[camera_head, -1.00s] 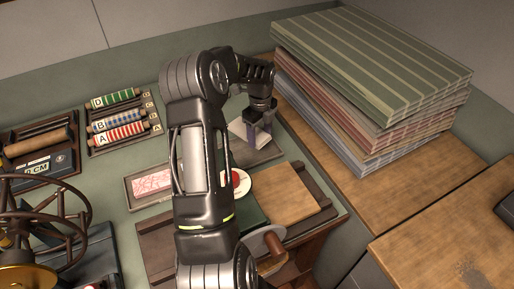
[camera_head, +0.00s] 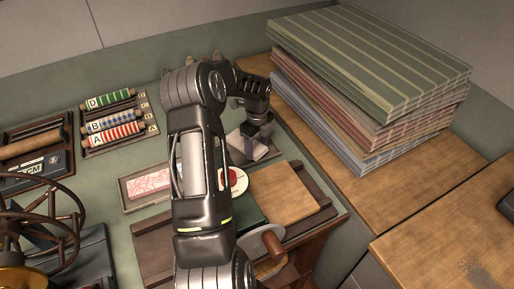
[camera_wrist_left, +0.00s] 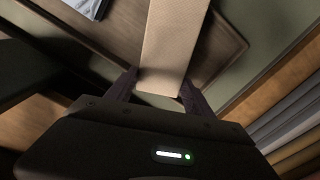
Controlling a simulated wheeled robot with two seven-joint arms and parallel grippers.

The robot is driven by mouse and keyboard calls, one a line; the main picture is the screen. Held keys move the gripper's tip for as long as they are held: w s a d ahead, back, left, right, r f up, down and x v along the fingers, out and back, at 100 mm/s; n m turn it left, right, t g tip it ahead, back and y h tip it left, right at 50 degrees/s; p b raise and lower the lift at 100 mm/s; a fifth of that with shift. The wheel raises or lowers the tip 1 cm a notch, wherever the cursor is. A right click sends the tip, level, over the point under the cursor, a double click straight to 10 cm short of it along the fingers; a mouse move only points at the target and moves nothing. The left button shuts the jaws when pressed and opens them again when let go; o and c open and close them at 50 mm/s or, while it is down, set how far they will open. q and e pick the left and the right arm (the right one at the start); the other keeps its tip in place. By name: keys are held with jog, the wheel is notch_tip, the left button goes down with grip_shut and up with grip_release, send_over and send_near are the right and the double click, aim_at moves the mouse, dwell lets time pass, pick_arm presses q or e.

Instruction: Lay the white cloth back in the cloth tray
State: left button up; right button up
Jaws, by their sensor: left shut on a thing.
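The white cloth (camera_head: 237,144) is a folded, pale rectangular piece. My left gripper (camera_head: 256,140) is shut on it, and its dark fingers hide part of it. In the left wrist view the cloth (camera_wrist_left: 177,35) runs out from between the two fingertips (camera_wrist_left: 158,90) and looks beige. The dark brown cloth tray (camera_head: 272,153) lies under the cloth and gripper; its raised rim (camera_wrist_left: 228,38) shows in the wrist view. I cannot tell whether the cloth touches the tray floor. My right gripper is not in view.
A tray with a red-patterned piece (camera_head: 148,184), a white dish with red (camera_head: 233,180) and a wooden board (camera_head: 283,192) lie nearby, partly behind my arm. Striped stacked sheets (camera_head: 370,75) stand to the right. Labelled rollers (camera_head: 117,133) lie to the left.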

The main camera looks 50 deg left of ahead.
pick_arm(q)
jog(key=shift+f+b, duration=0.4)
jog(key=shift+f, duration=0.1)
jog(key=o, duration=1.5)
notch_tip(320, 180, up, 4)
jog(key=p, duration=0.3)
jog(key=shift+r, duration=0.15)
notch_tip(320, 180, up, 9)
jog(key=shift+f, duration=0.1)
